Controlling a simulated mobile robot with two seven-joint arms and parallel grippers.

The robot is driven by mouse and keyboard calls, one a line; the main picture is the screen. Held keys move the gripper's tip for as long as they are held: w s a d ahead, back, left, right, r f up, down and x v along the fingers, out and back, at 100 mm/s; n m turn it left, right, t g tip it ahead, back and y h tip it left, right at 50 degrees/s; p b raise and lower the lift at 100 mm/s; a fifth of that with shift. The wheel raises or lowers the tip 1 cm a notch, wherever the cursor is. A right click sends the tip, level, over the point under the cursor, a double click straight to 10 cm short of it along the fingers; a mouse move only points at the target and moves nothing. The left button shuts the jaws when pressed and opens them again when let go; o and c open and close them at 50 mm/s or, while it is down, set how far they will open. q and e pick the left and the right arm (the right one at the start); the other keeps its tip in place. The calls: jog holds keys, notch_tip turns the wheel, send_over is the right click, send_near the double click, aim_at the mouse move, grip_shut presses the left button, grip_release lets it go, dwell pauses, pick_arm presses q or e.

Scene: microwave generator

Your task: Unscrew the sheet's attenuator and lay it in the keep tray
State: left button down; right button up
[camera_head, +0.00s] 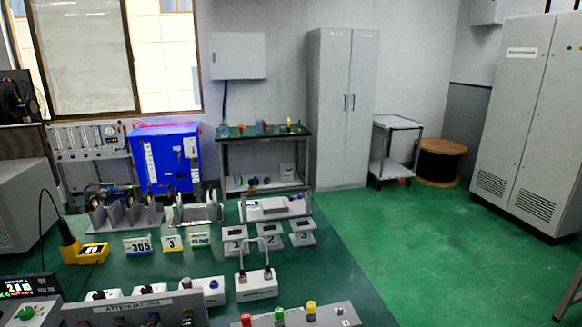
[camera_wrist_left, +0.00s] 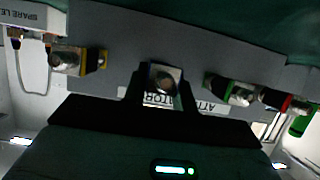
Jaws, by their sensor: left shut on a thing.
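The grey rack labelled "ATTENUATORS" (camera_head: 148,302) stands at the bottom left of the head view, with several colour-marked attenuators in front of its label. In the left wrist view, the black fingers of my left gripper (camera_wrist_left: 162,82) are shut on a metal attenuator (camera_wrist_left: 163,75), in line with the others. A yellow-marked attenuator (camera_wrist_left: 78,60) is on one side, and green-marked (camera_wrist_left: 235,92) and red-marked (camera_wrist_left: 287,103) ones are on the other. I cannot tell whether the held one is still threaded on. My right gripper is not in view. I cannot pick out the sheet or keep tray with certainty.
A white block with a looped lead (camera_head: 257,285) stands right of the rack. A stand with red, green and yellow knobs (camera_head: 296,318) is nearer. Number cards (camera_head: 137,246), numbered stands (camera_head: 268,237) and a pale tray-like holder (camera_head: 274,207) lie farther back. The green bench's right side is clear.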

pick_arm(q)
jog(key=shift+s+d, duration=0.25)
jog(key=shift+s, duration=0.8)
jog(key=shift+s+d, duration=0.2)
jog(key=shift+s, duration=0.45)
jog(key=shift+s+d, duration=0.15)
jog(key=shift+s, duration=0.5)
